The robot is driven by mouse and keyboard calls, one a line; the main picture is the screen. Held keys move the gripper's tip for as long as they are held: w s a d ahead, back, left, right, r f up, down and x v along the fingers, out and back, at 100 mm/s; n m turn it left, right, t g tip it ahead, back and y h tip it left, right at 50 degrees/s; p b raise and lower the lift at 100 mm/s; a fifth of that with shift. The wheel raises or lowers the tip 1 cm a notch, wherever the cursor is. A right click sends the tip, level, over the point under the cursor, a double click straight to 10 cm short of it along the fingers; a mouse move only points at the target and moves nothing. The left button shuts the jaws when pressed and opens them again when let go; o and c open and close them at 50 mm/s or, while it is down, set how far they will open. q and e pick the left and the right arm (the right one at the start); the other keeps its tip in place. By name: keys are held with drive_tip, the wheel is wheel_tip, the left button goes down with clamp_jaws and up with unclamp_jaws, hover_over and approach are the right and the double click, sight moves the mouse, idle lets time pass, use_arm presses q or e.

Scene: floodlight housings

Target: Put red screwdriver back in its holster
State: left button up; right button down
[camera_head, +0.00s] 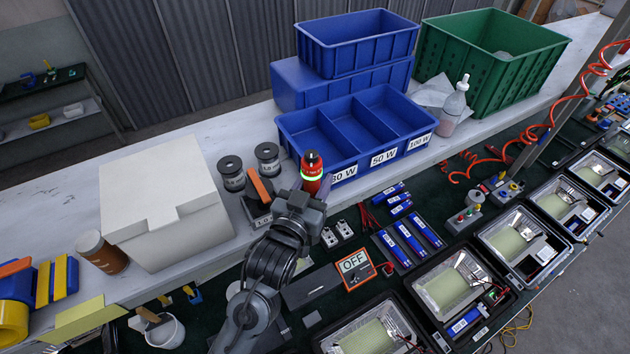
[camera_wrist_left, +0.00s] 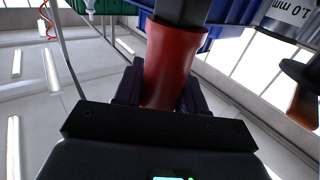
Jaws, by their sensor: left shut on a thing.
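The red screwdriver (camera_head: 311,166), with a glowing green ring, stands about upright in my left gripper (camera_head: 314,187), in front of the blue compartment bin. In the left wrist view its red body (camera_wrist_left: 170,62) sits between the two dark fingers, with a black part above it. My left gripper is shut on it. A dark block (camera_head: 257,212) with an orange-handled tool (camera_head: 260,187) stands just left of the gripper; I cannot tell whether it is the holster. The screwdriver's lower end is hidden by the gripper. My right gripper is not in view.
Two wire spools (camera_head: 231,172) and a white box (camera_head: 165,205) stand to the left. The blue compartment bin (camera_head: 345,173) is close behind the screwdriver.

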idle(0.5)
use_arm(q)
drive_tip(key=shift+r+p, duration=0.1)
drive_tip(key=shift+p, duration=0.35)
drive_tip(key=shift+f+b, duration=1.35)
drive_tip(key=shift+f, duration=1.2)
drive_tip(key=shift+f+b, duration=0.6)
drive_tip(key=shift+f, duration=0.6)
drive_tip(key=o, duration=1.3)
drive_tip(key=shift+c, duration=0.2)
drive_tip(key=shift+f, duration=0.15)
